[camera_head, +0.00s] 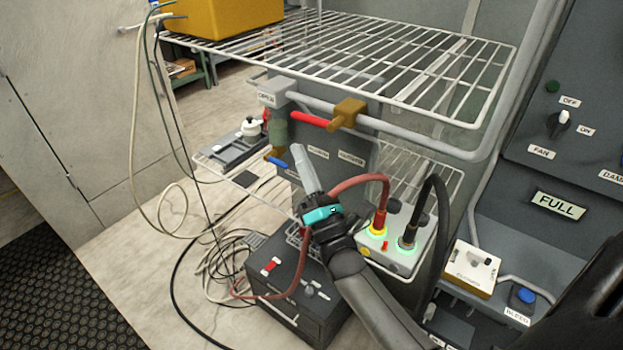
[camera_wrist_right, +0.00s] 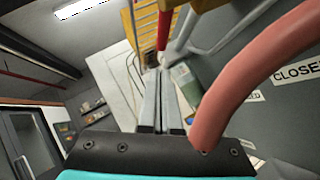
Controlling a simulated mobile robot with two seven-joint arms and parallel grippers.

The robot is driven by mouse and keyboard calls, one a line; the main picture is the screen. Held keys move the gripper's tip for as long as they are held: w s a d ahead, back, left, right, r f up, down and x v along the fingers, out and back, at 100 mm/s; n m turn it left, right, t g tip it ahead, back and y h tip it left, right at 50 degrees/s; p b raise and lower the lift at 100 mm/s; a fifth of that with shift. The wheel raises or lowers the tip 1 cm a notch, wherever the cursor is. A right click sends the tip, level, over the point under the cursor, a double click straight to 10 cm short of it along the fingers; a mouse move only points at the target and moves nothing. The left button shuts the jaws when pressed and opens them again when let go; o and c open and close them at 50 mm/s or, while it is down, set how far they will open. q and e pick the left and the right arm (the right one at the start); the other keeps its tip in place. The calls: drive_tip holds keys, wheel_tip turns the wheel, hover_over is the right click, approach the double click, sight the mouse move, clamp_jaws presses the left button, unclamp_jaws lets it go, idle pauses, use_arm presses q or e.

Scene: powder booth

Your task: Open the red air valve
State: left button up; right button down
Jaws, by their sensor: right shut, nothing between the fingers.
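The red air valve has a red lever handle (camera_head: 308,121) and a brass body (camera_head: 347,113) on a grey pipe. In the head view the lever points left from the body, roughly along the pipe. In the right wrist view the red lever (camera_wrist_right: 165,28) shows beyond the fingertips. My right gripper (camera_head: 297,147) has a teal band and pale fingers. It is shut and empty, pointing up. In the head view its tips appear just below the lever; I cannot tell the exact gap. My left gripper is not in view.
A wire shelf (camera_head: 400,62) with a yellow box (camera_head: 225,15) is above the pipe. A blue-handled valve (camera_head: 277,160) is left of my fingers. A red hose (camera_head: 358,180) arches close beside my gripper.

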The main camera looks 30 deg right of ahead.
sight(316, 118)
drive_tip(key=shift+w+d+r+p, duration=0.25)
drive_tip(key=shift+d+r, duration=0.25)
drive_tip(key=shift+r, duration=0.25)
drive_tip(key=shift+w+d+r+p, duration=0.1)
drive_tip(key=shift+d+r+p, duration=0.1)
drive_tip(key=shift+d+r, duration=0.4)
drive_tip(key=shift+a+r, duration=0.15)
